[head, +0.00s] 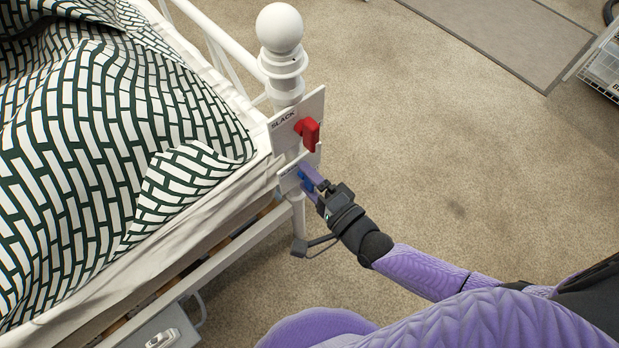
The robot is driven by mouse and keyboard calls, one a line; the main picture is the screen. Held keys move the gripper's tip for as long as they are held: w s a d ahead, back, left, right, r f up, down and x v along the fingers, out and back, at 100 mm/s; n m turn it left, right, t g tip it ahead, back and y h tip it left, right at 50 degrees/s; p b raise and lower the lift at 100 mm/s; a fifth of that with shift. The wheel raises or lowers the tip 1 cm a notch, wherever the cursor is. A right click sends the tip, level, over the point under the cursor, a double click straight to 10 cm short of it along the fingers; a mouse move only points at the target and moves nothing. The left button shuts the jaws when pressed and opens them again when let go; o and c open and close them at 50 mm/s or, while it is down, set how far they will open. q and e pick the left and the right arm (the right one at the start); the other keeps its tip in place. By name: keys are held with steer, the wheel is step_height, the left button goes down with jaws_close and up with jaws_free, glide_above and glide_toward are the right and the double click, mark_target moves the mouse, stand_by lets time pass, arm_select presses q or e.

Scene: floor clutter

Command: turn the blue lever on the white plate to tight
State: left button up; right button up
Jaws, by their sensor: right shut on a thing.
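The blue lever (305,183) sits on the lower white plate (291,178), fixed to the white bedpost. Only a little of the lever shows between my gripper's fingers. My right gripper (312,180) reaches in from the lower right and is shut on the blue lever. The lever's exact angle and most of the lower plate's lettering are hidden or too small to read. Above it, a second white plate (312,105) carries the word SLACK and a red lever (308,132). My left gripper is not in view.
The bed with a green-and-white patterned cover (110,130) fills the left. A round white knob (279,28) tops the bedpost. A grey mat (500,30) lies at the back, with a wire basket (603,65) at the right edge. Carpet right of the post is clear.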

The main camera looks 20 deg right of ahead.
steer(key=shift+f, duration=0.1)
steer(key=o, duration=0.9)
steer(key=p+v, duration=0.3)
steer(key=v, duration=0.7)
